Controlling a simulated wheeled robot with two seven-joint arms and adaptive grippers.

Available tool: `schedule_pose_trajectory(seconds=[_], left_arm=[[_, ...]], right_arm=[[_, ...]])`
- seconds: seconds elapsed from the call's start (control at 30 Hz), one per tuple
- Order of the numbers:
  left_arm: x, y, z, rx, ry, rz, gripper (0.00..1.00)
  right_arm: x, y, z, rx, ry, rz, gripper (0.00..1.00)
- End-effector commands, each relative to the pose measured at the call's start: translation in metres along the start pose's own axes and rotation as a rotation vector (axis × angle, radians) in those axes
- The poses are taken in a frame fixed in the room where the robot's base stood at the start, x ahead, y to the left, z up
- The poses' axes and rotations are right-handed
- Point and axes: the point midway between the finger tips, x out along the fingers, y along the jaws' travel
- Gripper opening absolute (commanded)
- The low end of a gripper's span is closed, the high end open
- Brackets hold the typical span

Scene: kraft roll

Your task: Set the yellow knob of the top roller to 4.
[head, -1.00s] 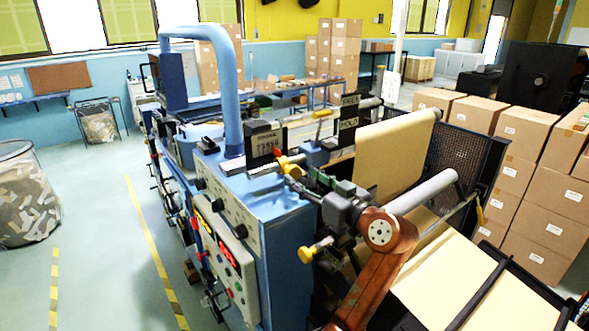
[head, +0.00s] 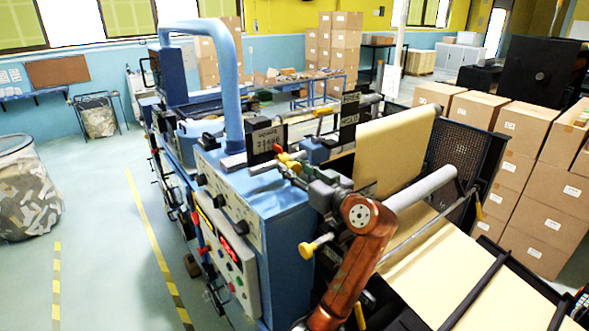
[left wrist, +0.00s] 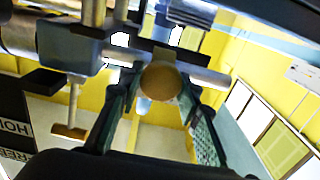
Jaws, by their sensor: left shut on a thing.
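The yellow knob (head: 288,160) of the top roller sits at the near end of the machine, with a red pointer (head: 279,149) beside it. A black plate (head: 265,139) with white numbers stands just behind it; I cannot read the pointer's number surely. My left gripper (head: 298,169) reaches it from the right and is shut on it. In the left wrist view the round yellow knob end (left wrist: 160,82) lies between the two dark green fingers. The fingers partly hide the knob in the head view. My right gripper is not in view.
A grey roller (head: 422,188) and the kraft paper roll (head: 395,150) lie right of the gripper. A black plate (head: 349,118) stands behind. Cartons (head: 545,195) are stacked at the right.

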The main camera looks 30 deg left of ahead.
Motion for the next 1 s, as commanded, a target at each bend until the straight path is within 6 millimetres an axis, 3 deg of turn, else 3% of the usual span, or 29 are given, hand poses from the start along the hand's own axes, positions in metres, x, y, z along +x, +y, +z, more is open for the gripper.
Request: schedule_pose_trajectory(seconds=[0.37, 1.0], left_arm=[[0.000, 0.000, 0.000, 0.000, 0.000, 0.000, 0.00], [0.000, -0.016, -0.001, -0.002, 0.001, -0.001, 0.00]], right_arm=[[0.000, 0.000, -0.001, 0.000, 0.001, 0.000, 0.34], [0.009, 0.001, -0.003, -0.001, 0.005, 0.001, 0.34]])
